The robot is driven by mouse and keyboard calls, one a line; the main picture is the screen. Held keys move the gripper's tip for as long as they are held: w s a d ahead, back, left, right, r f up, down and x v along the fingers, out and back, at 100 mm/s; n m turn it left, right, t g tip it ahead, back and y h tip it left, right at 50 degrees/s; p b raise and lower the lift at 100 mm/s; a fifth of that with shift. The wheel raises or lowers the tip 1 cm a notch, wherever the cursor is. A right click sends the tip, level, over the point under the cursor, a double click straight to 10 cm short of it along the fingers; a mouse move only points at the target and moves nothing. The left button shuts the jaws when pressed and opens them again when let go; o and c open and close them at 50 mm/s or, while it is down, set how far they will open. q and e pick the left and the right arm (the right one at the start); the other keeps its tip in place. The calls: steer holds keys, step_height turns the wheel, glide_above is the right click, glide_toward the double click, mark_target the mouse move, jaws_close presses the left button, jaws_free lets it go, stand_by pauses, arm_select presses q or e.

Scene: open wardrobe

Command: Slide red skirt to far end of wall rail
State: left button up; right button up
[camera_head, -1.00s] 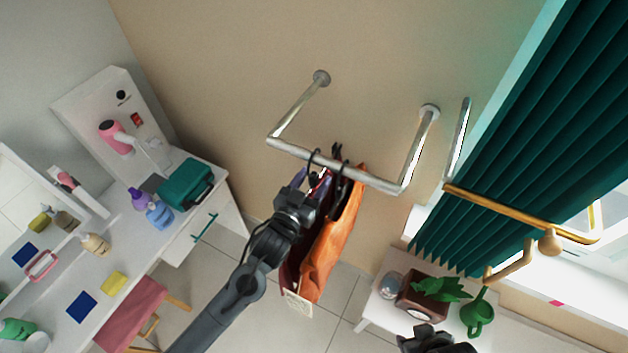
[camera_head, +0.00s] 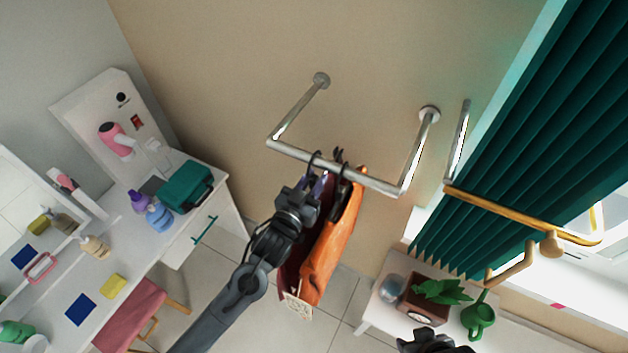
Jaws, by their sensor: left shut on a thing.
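The silver wall rail (camera_head: 375,180) juts from the beige wall as a U-shaped bar. Several garments hang close together near the middle of its front bar. An orange garment (camera_head: 334,245) is on the right of the bunch, and a dark red one (camera_head: 289,281), perhaps the red skirt, hangs behind and left of it. Dark hanger hooks sit over the bar. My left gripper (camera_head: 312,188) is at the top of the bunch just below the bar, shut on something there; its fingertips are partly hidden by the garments. My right gripper (camera_head: 432,342) shows only as a dark part at the bottom edge.
The bar is bare on both sides of the bunch. A green curtain (camera_head: 510,140) and a wooden-coloured rail (camera_head: 500,211) are at right. A low white table with a plant (camera_head: 440,291) and a green watering can (camera_head: 478,316) stands below. A white vanity with a teal case (camera_head: 186,187) is at left.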

arm_select(q)
steer(key=w+a, duration=0.3)
steer(key=a, duration=0.2)
steer(key=shift+a, duration=0.35)
steer(key=o, duration=1)
steer(key=shift+c, duration=0.2)
steer(key=shift+a+f, duration=0.1)
steer(key=b+v, duration=0.2)
steer(key=v, duration=0.8)
steer(key=shift+s+a, duration=0.15)
steer(key=shift+s, duration=0.2)
